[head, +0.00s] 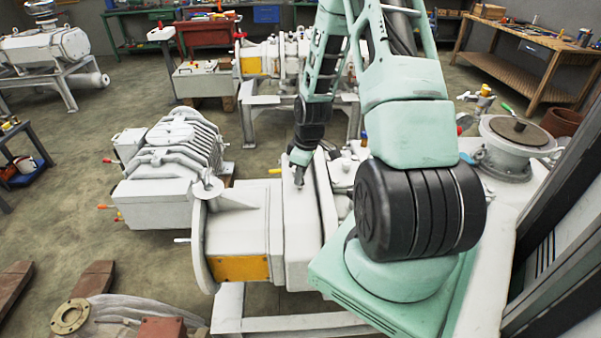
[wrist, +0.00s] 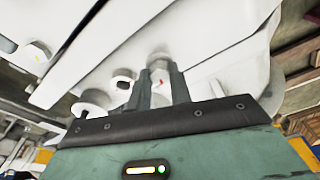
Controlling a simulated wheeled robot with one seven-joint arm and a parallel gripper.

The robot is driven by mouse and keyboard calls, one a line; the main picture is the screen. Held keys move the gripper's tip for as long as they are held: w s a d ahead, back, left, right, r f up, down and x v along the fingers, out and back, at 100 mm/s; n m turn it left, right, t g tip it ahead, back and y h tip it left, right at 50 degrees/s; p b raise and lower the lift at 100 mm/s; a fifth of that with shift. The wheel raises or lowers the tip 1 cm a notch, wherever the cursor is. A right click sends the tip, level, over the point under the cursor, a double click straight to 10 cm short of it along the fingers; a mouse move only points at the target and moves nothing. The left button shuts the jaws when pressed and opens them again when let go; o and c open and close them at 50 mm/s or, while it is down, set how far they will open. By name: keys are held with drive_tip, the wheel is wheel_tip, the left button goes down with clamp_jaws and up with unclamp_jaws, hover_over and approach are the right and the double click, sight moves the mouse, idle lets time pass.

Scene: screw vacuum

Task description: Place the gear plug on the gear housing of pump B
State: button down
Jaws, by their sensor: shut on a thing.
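My gripper (head: 299,182) is low over the white gear housing (head: 318,215) of the pump in front of me. In the wrist view, my gripper (wrist: 159,73) is shut on a small pale piece, the gear plug (wrist: 158,64), which has a small red mark. The plug is close to the white housing (wrist: 215,50); I cannot tell whether they touch. A dark round opening (wrist: 123,82) shows in the housing just left of the fingers. In the head view the plug is too small to make out.
A yellow-orange plate (head: 240,268) is on the pump's near side. A ribbed white machine (head: 172,165) stands to the left. A round flanged port (head: 515,135) is at the right. A wooden workbench (head: 520,50) stands at the back right. Open floor lies at the left.

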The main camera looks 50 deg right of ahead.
drive_tip(key=shift+f, duration=0.2)
drive_tip(key=c, duration=1.3)
unclamp_jaws()
